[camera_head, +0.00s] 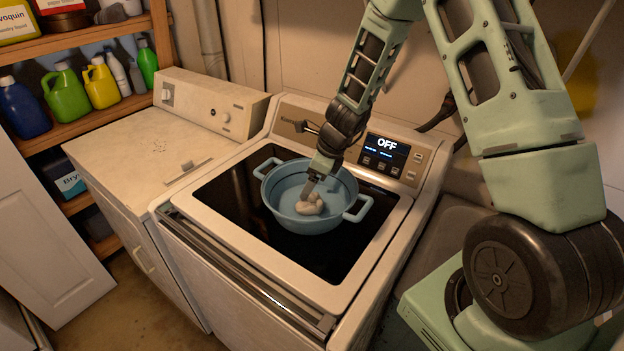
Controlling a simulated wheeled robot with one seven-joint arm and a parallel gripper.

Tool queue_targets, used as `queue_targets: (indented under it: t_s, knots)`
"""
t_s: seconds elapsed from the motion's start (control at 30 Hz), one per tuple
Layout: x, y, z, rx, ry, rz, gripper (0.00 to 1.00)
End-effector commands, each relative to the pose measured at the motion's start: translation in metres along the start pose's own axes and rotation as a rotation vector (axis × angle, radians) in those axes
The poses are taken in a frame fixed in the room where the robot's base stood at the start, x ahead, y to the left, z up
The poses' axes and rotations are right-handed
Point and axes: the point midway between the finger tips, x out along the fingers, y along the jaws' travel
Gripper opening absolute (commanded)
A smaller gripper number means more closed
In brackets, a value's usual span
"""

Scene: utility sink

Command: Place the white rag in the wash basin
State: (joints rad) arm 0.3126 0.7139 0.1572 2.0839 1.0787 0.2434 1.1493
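The wash basin (283,213) is a round light-blue tub with two side handles. It stands upright on the dark glass lid of the washing machine. The white rag (311,207) is a small crumpled off-white lump inside the basin, near its middle. My gripper (308,194) reaches down into the basin from above, with its fingertips at the top of the rag. The fingers are small and seen nearly edge-on, so I cannot tell whether they are shut on the rag or just touching it.
The washing machine's control panel (385,158) with an "OFF" display stands behind the basin. A second white machine (140,145) is on the left, its top clear. Shelves with several bottles (65,92) are at the far left. A dark cable hangs behind the panel.

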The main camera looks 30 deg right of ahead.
Motion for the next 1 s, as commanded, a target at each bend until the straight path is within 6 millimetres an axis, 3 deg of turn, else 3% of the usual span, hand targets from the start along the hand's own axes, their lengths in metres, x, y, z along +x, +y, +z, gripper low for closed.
queue_targets:
  t_s: [0.1,0.4,0.87,1.0]
  knots:
    - [-0.023,0.000,0.010,-0.001,0.000,0.000,0.79]
    - [-0.058,0.000,0.024,0.000,0.000,0.000,0.79]
    - [-0.056,0.000,0.023,-0.001,0.000,0.000,0.79]
    - [-0.053,0.017,0.033,-0.107,-0.009,0.021,0.79]
